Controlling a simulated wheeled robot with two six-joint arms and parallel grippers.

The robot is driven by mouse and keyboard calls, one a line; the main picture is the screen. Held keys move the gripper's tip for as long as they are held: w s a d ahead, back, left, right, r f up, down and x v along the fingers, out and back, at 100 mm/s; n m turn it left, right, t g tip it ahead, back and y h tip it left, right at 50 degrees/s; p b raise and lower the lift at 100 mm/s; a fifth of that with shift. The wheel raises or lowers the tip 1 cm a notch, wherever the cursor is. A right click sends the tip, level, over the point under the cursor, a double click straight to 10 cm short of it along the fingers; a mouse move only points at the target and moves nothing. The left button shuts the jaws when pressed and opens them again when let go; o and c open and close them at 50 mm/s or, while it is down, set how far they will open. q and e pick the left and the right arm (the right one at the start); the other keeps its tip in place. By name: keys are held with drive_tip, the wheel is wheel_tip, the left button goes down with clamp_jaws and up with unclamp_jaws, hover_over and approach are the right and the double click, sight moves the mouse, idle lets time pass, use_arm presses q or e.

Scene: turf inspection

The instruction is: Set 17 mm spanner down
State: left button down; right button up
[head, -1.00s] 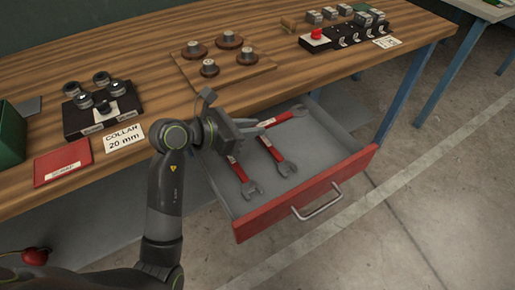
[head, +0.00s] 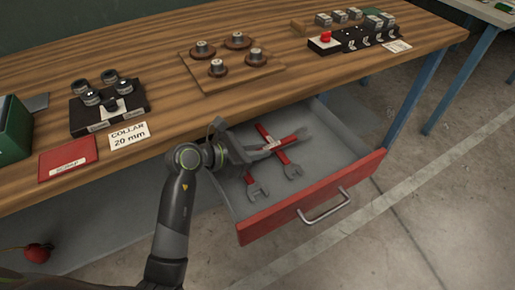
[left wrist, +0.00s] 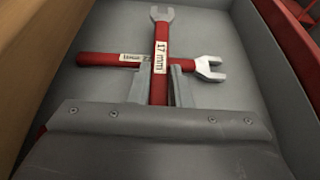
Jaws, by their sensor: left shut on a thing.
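The 17 mm spanner (head: 290,138) has a red handle, a grey open jaw and a white label reading "17 mm"; it also shows in the left wrist view (left wrist: 161,34). My left gripper (head: 266,149) is shut on its handle, inside the open drawer (head: 315,191). The fingers (left wrist: 159,88) flank the handle in the left wrist view. A second red spanner (head: 284,158) lies crosswise beneath it, jaw toward the drawer front. I cannot tell whether the two touch. A third spanner (head: 256,189) lies nearer my arm, partly hidden by it. My right gripper is not in view.
The wooden bench top (head: 160,72) overhangs the drawer's back. It holds a collar block (head: 140,99), a red booklet (head: 67,158), a board of round parts (head: 193,77) and a red-button panel (head: 325,42). The drawer floor is bare toward its right end.

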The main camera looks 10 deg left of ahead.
use_arm(q)
drive_tip(key=shift+f, duration=0.35)
drive_tip(key=c, duration=1.8)
unclamp_jaws()
drive_tip(key=o, duration=0.5)
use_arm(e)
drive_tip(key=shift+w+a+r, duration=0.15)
use_arm(q)
drive_tip(key=shift+r, duration=0.1)
drive_tip(key=shift+r, duration=0.25)
drive_tip(key=p+v, duration=0.1)
drive_tip(key=v, duration=1.1)
drive_tip(key=shift+s+r, duration=0.1)
drive_tip(key=shift+r, duration=0.05)
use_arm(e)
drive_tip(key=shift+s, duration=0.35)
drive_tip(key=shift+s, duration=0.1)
